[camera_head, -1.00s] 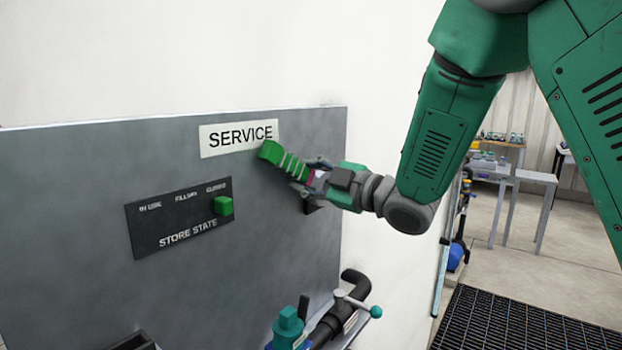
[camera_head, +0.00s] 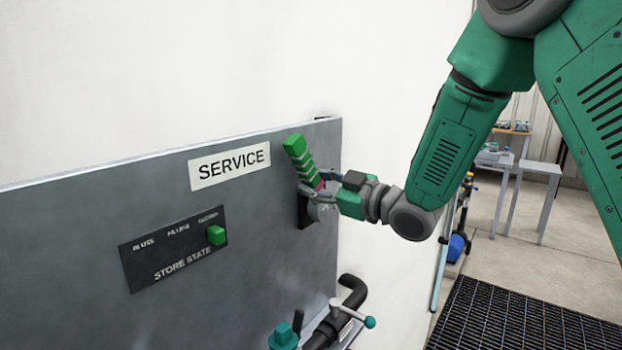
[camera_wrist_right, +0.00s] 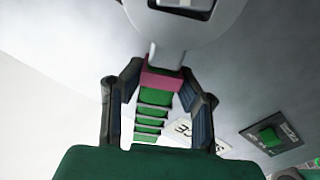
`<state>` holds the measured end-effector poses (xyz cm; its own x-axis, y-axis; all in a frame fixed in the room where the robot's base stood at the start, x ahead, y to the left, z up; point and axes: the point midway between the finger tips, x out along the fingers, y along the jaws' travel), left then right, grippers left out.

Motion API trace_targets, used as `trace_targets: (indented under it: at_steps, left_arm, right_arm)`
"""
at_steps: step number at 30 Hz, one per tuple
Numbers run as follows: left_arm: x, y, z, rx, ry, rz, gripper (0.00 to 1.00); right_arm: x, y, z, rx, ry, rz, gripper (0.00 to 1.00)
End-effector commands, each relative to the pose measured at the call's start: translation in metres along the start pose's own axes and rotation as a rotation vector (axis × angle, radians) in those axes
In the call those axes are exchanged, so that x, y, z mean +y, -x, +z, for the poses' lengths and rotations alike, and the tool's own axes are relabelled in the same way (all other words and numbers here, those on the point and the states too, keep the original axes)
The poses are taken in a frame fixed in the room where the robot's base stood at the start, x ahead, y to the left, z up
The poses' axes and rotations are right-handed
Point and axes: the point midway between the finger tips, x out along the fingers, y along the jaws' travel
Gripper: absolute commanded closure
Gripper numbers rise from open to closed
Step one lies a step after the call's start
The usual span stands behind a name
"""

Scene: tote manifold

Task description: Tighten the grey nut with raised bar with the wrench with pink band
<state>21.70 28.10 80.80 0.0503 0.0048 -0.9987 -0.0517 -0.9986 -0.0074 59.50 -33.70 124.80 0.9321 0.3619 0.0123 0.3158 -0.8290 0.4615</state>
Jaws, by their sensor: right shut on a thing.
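The wrench with the pink band (camera_head: 296,152) has a ridged green handle that points up and slightly left in front of the grey panel. My right gripper (camera_head: 320,186) is shut on it near the pink band, close to the panel's right edge. In the right wrist view the two fingers flank the pink band (camera_wrist_right: 161,80), and the wrench's pale grey head (camera_wrist_right: 180,25) fills the top, partly cut off. I cannot make out the grey nut with raised bar in either view. My left gripper is out of view.
The grey panel (camera_head: 90,225) carries a SERVICE label (camera_head: 229,165) and a STORE STATE plate (camera_head: 165,256) with a green knob (camera_head: 216,235). A dark bracket (camera_head: 305,211) sits below my right gripper. A black pipe (camera_head: 352,295) and a teal-tipped handle (camera_head: 369,322) stand lower down.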

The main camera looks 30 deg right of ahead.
Motion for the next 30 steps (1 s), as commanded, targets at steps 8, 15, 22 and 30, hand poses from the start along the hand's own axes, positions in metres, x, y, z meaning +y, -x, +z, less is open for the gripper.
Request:
trace_targets:
  at_steps: [8,15,22,30]
  left_arm:
    - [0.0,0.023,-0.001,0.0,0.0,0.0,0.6]
    - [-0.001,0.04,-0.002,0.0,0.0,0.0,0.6]
    - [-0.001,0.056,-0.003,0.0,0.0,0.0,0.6]
    - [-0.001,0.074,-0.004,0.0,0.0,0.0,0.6]
  right_arm:
    - [0.013,0.001,0.002,-0.014,-0.146,0.003,1.0]
    - [0.023,0.001,0.004,-0.017,-0.278,0.003,1.0]
    - [0.033,0.001,0.008,-0.021,-0.412,0.004,1.0]
    - [0.045,0.001,0.015,-0.027,-0.588,0.005,1.0]
